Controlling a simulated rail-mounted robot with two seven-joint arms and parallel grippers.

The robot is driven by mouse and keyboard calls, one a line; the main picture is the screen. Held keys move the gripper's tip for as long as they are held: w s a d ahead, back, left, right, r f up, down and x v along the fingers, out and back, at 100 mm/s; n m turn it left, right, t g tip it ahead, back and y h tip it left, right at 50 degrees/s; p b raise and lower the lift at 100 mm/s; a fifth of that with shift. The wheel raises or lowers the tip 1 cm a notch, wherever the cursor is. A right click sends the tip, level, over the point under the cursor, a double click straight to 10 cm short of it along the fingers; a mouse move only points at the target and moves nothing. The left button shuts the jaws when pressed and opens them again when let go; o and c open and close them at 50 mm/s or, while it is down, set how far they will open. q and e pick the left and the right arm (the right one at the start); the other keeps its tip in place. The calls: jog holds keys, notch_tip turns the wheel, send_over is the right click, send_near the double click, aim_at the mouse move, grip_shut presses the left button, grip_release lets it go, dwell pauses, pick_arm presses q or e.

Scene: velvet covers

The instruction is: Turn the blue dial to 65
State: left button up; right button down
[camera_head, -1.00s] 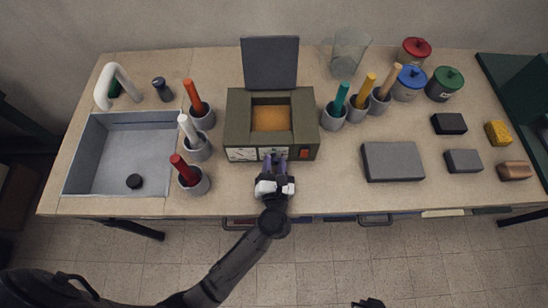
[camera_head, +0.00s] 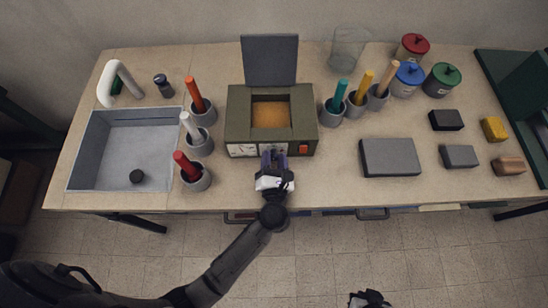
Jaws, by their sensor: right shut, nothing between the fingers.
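A dark green box-shaped appliance (camera_head: 237,129) with its grey lid (camera_head: 269,62) raised stands at the middle of the counter. Its front has white dial faces (camera_head: 242,150) at the left and a red switch (camera_head: 303,149) at the right. I cannot make out a blue dial; my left gripper covers the middle of the front. My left gripper (camera_head: 273,155) has its purplish fingers against or just before that front; whether they grip a knob is unclear. My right gripper (camera_head: 370,299) is shut and empty, low at the bottom edge, away from the counter.
Cups with coloured-handled tools flank the appliance, such as the red-handled one (camera_head: 187,166) and the teal-handled one (camera_head: 339,97). A sink (camera_head: 100,183) is at the left. A grey block (camera_head: 390,158) lies at the right. The counter just right of my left gripper is clear.

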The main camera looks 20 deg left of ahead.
pick_arm(q)
jog(key=shift+o, duration=1.2)
pick_arm(e)
jog(key=shift+d, duration=0.15)
pick_arm(q)
jog(key=v, duration=1.3)
jog(key=shift+s+d+b, duration=0.25)
jog(key=shift+s+b, duration=0.1)
jog(key=shift+b, duration=0.05)
pick_arm(e)
jog(key=shift+f, duration=0.4)
